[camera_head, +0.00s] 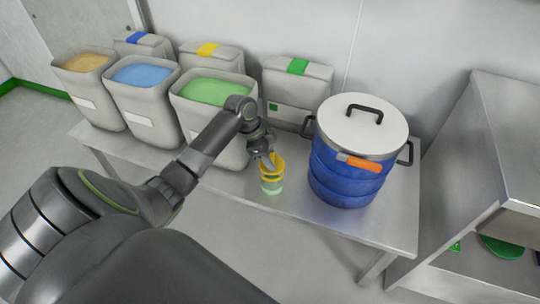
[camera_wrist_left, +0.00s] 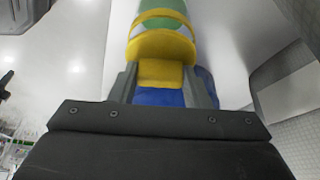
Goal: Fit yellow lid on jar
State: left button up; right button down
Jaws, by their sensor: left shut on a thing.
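A small clear jar with pale green contents (camera_head: 272,186) stands near the front edge of the metal table. My left gripper (camera_head: 268,160) reaches down over it from the left. In the left wrist view its two fingers (camera_wrist_left: 162,86) are closed on the yellow lid (camera_wrist_left: 160,72). In the head view the lid (camera_head: 278,160) is at the top of the jar, partly hidden by the gripper. A second yellow band shows just below it, around the jar. I cannot tell whether the lid is seated or slightly apart. My right gripper is not in view.
A large blue pot (camera_head: 345,180) with a white lid and orange handle stands close right of the jar. Open bins of orange (camera_head: 90,103), blue (camera_head: 146,110) and green material (camera_head: 228,145) stand to the left. Closed bins are behind. A metal cabinet (camera_head: 490,130) is at right.

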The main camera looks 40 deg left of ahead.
pick_arm(q)
jog(key=shift+f+b, duration=0.4)
jog(key=shift+f, duration=0.5)
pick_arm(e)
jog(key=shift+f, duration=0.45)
pick_arm(q)
jog(key=o, duration=1)
jog(key=shift+o, duration=0.2)
jog(key=shift+r, duration=0.25)
jog(key=p+v, duration=0.3)
jog(key=v, duration=1.4)
jog(key=shift+p, duration=0.3)
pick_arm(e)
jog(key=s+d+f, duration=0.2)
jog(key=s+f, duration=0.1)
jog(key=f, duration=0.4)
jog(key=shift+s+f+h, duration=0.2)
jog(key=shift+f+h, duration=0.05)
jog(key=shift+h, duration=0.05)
pick_arm(q)
jog(key=shift+d, duration=0.15)
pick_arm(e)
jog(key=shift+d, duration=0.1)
